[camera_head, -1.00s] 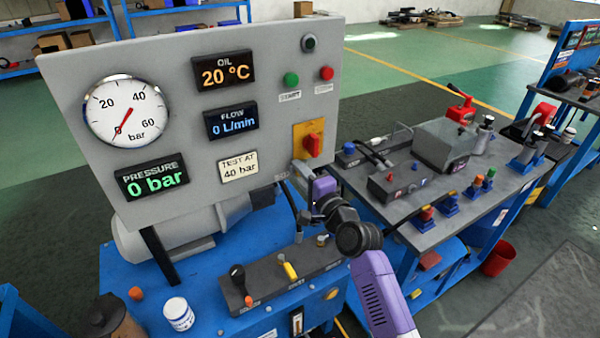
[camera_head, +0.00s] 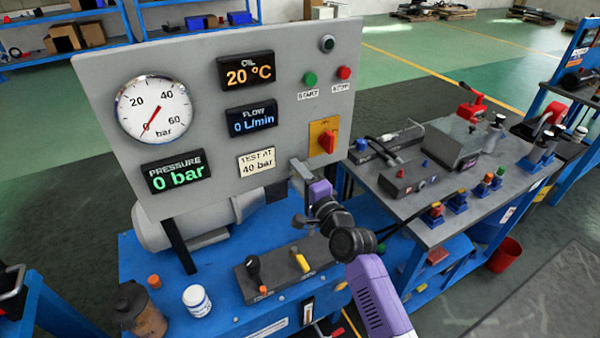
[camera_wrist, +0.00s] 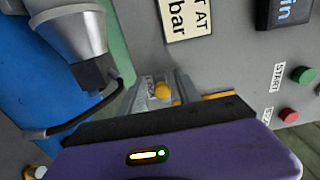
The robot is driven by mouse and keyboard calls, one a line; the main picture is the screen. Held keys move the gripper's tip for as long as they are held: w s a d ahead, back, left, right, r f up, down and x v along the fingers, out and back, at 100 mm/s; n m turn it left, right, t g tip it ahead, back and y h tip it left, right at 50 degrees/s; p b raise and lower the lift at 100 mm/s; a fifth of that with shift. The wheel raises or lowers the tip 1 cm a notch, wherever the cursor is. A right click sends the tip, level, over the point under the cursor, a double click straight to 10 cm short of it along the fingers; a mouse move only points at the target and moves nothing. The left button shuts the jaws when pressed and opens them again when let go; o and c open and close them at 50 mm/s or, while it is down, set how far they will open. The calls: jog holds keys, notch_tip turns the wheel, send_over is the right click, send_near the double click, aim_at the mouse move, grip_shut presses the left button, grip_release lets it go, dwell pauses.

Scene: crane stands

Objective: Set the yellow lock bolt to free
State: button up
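A round yellow knob (camera_wrist: 162,90), which looks like the yellow lock bolt, shows in the wrist view between my fingers, near the grey panel's lower edge. In the head view my gripper (camera_head: 299,194) is at the panel's lower right edge, below the red switch, and the knob does not show there. My gripper (camera_wrist: 160,88) looks open, its grey fingers apart on either side of the knob. Whether either finger touches it I cannot tell. The bolt's position marking cannot be read.
The grey panel (camera_head: 215,85) carries the red switch (camera_head: 327,141) on a yellow plate close above my gripper. Below, a dark block (camera_head: 285,275) carries a yellow handle (camera_head: 302,262) and a black knob. A grey-topped bench (camera_head: 440,205) with fittings stands to the right.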

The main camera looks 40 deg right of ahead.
jog(key=shift+s+d, duration=0.1)
jog(key=v, duration=0.7)
jog(key=shift+s, duration=0.35)
dwell(0.5)
jog(key=s+a+n+g+y, duration=0.1)
jog(key=s+a+n, duration=0.6)
jog(key=s, duration=0.4)
jog(key=s+a+n+y, duration=0.2)
jog(key=s+a+n, duration=0.5)
jog(key=s, duration=0.4)
jog(key=s+a+f+n+g+y, duration=0.1)
jog(key=s+a+n+y, duration=0.1)
jog(key=s+a+n, duration=0.5)
jog(key=s, duration=0.5)
jog(key=shift+g, duration=0.3)
